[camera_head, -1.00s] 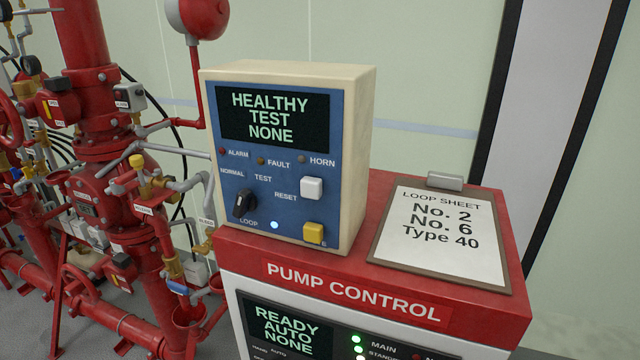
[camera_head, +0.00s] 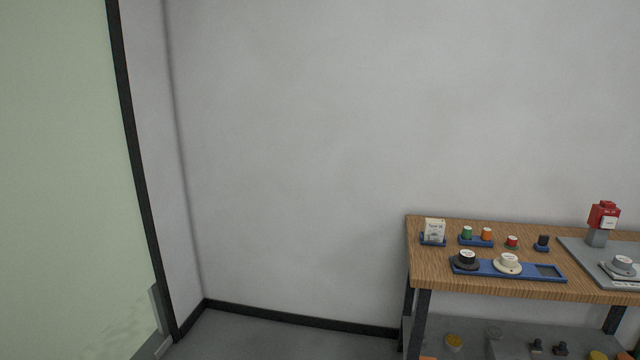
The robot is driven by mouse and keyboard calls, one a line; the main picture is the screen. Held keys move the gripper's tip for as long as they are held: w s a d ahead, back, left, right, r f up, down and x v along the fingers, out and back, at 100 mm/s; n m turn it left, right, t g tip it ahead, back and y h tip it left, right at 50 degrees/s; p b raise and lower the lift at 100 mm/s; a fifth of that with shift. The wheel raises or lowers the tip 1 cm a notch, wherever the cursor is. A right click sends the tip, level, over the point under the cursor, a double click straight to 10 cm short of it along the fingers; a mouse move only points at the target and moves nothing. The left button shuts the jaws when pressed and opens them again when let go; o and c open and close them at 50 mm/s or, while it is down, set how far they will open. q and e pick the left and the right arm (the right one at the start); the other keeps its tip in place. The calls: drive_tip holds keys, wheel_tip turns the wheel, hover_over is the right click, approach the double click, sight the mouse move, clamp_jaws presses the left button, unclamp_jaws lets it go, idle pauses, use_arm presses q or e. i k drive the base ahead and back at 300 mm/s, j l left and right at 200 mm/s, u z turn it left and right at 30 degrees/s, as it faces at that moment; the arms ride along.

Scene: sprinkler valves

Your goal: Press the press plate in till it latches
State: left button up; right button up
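A small red box with a white front, perhaps a call point (camera_head: 603,216), stands on a grey post at the right end of a wooden bench. Its white front may be a press plate, but it is too small to tell whether it is in or out. Neither of my grippers shows in the head view.
The wooden bench (camera_head: 480,234) stands against a grey wall at the right. It bears a blue tray (camera_head: 528,272) with round detectors, small coloured caps, and a grey board (camera_head: 577,250). A lower shelf holds small parts. Floor at left is clear.

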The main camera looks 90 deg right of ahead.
sight(608, 222)
drive_tip(key=z, duration=4.35)
